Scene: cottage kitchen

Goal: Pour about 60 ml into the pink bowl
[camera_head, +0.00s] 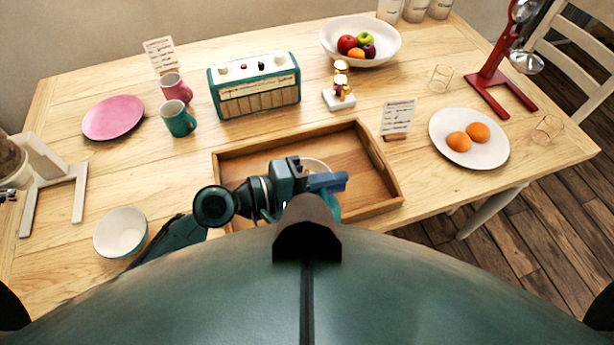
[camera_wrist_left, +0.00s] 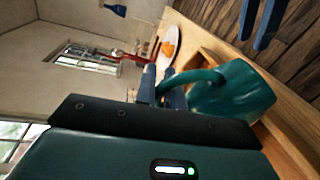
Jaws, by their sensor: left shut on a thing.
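My left gripper (camera_head: 325,183) is over the wooden tray (camera_head: 235,163). In the left wrist view, its blue fingers (camera_wrist_left: 174,98) are shut on the handle of a teal jug (camera_wrist_left: 238,95). In the head view my gripper hides most of the jug; a bit of teal shows below the fingers. A pale rounded rim (camera_head: 314,163) shows behind the gripper; I cannot tell what it belongs to. No pink bowl is visible; the pink item at the left is a flat plate (camera_head: 113,117). Two blue prongs, apart and empty, in the left wrist view look like my right gripper (camera_wrist_left: 258,28).
A white-lined bowl (camera_head: 120,232) stands at the front left. A teal radio (camera_head: 254,86), pink mug (camera_head: 175,88) and teal mug (camera_head: 178,119) stand behind the tray. A card (camera_head: 397,117) and a plate (camera_head: 488,152) with oranges are to the right.

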